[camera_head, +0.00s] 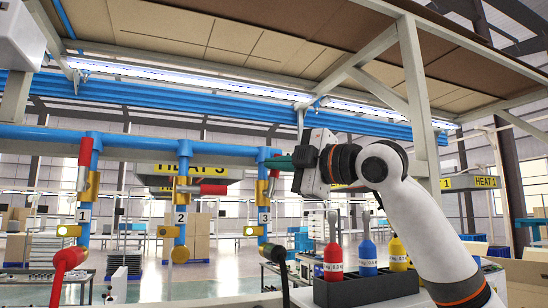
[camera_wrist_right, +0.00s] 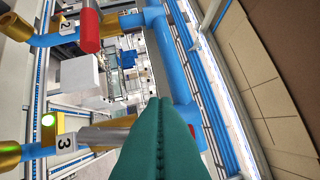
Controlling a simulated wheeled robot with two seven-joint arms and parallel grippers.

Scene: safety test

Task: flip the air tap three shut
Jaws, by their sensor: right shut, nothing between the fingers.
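Air tap three (camera_head: 262,190) is a brass valve on a blue drop pipe, above the label 3 (camera_head: 264,216). In the right wrist view its grey lever (camera_wrist_right: 105,134) runs along the pipe towards the blue header. A bit of red (camera_wrist_right: 193,130) shows beyond my fingers, and the rest of the handle is hidden. My right gripper (camera_head: 270,162) has its green fingers shut and empty, pointing left at the upper part of tap three. In the wrist view the fingers (camera_wrist_right: 163,105) overlap the lever's line; I cannot tell whether they touch. My left gripper is out of view.
Tap one's red handle (camera_head: 85,152) stands upright; tap two's red handle (camera_head: 213,189) points sideways. The blue header pipe (camera_head: 140,141) runs above the taps. A dark tray (camera_head: 368,290) with red, blue and yellow bottles stands below my right arm. A dark hose (camera_head: 283,280) hangs under tap three.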

